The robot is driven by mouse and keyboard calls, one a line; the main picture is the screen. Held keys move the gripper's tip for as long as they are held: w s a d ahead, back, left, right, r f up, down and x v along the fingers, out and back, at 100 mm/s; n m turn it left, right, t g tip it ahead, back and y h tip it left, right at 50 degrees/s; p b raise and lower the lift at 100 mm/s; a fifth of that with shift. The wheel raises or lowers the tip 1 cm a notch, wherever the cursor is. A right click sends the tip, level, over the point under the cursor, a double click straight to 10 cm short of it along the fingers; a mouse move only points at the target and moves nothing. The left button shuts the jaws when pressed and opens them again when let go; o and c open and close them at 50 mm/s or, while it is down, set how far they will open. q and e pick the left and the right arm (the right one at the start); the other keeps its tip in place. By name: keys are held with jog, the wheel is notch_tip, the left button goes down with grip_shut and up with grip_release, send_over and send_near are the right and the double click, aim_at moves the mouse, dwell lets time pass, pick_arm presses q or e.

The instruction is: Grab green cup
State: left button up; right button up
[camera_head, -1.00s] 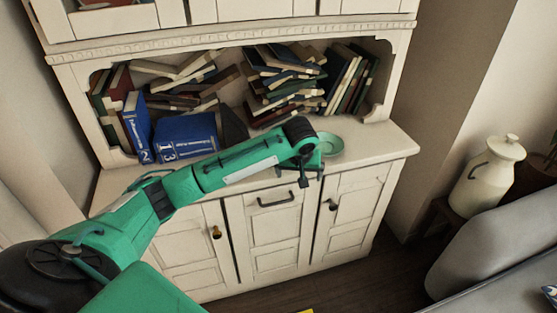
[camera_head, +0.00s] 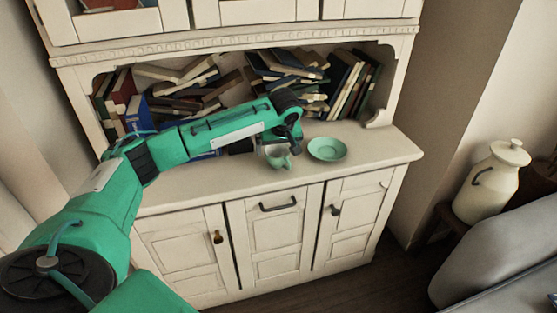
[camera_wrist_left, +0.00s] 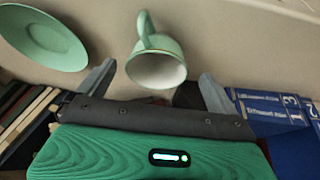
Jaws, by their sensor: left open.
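The green cup (camera_head: 278,158) stands on the cabinet's counter, just under my left gripper in the head view. In the left wrist view the cup (camera_wrist_left: 157,62) shows between the two fingertips, with its handle pointing to the top of the picture. My left gripper (camera_head: 293,148) is above the cup; in the left wrist view the gripper (camera_wrist_left: 152,75) has its fingers apart, with the cup between or just beyond them. I cannot tell whether a finger touches it. My right gripper is in neither view.
A green saucer (camera_head: 327,149) lies on the counter to the right of the cup. Piled books (camera_head: 340,85) fill the shelf behind, with blue books (camera_wrist_left: 270,108) close to the gripper. The counter's front right (camera_head: 375,150) is clear. A cream milk can (camera_head: 490,182) stands right of the cabinet.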

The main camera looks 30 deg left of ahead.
aim_at(277, 155)
pick_arm(q)
jog(key=x, duration=0.6)
jog(key=shift+w+r, duration=0.1)
jog(key=c, duration=1.1)
jog(key=shift+r, duration=0.15)
